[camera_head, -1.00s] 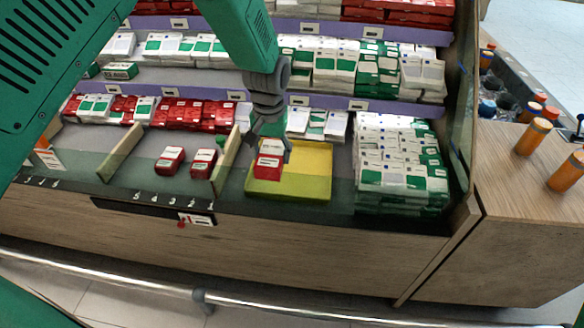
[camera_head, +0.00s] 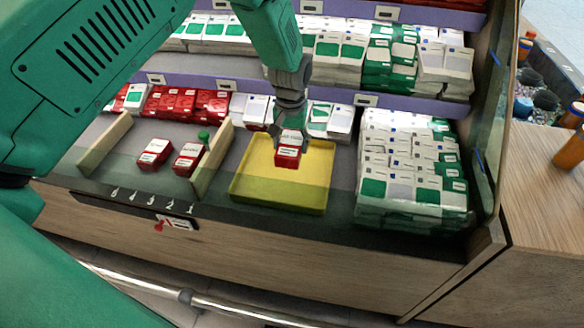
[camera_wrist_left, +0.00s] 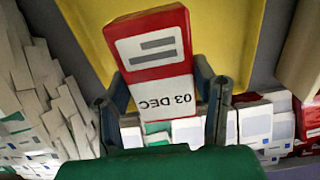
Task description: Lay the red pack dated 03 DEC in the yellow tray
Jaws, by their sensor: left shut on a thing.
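The red pack (camera_head: 288,154) with a white label is held in my left gripper (camera_head: 291,140), which comes down from above. In the left wrist view, the pack (camera_wrist_left: 150,45) shows the printed date 03 DEC, between the two fingers (camera_wrist_left: 165,100). The yellow tray (camera_head: 262,193) lies on the shelf below. The pack is over the tray's back half; whether it touches the tray floor I cannot tell. The tray also shows behind the pack in the left wrist view (camera_wrist_left: 225,35). My right gripper is not in view.
Two other red packs (camera_head: 154,152) (camera_head: 189,158) lie left of the tray, beyond a wooden divider (camera_head: 212,160). Tall stacks of white and green packs (camera_head: 412,185) stand close on the right. More packs line the back. The tray's front part is bare.

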